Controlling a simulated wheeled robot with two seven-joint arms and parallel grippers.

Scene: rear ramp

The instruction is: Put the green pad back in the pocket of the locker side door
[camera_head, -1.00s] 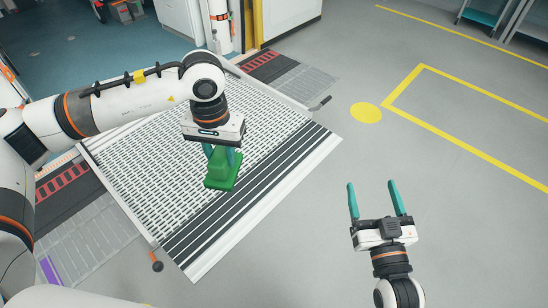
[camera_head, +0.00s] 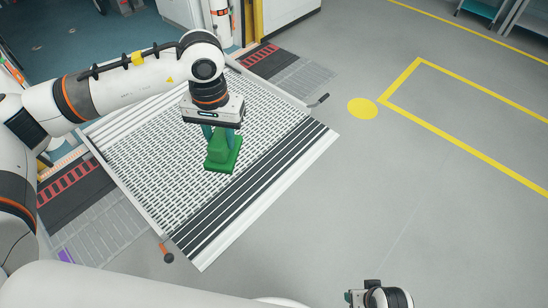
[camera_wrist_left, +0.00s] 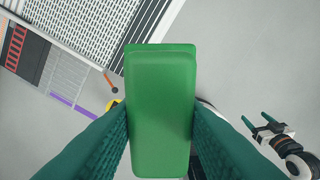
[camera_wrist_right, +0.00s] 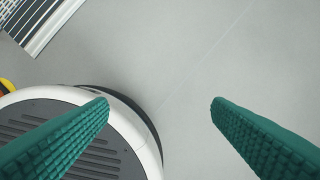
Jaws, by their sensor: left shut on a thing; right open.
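The green pad (camera_head: 222,156) is a block with a wider flat base, held above the perforated ramp. My left gripper (camera_head: 218,136) points down and is shut on it. In the left wrist view the green pad (camera_wrist_left: 160,110) sits between both teal fingers and fills the middle. My right gripper shows only partly at the bottom edge of the head view. In the right wrist view the right gripper (camera_wrist_right: 160,101) has its teal fingers wide apart with nothing between them. I cannot make out the locker side door or its pocket in any view.
The metal ramp (camera_head: 262,165) slopes down to the grey floor, with a dark striped lower edge. White cabinets (camera_head: 282,14) stand at the top. A shelf (camera_head: 485,10) is at the top right. The floor with yellow lines (camera_head: 450,170) is clear on the right.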

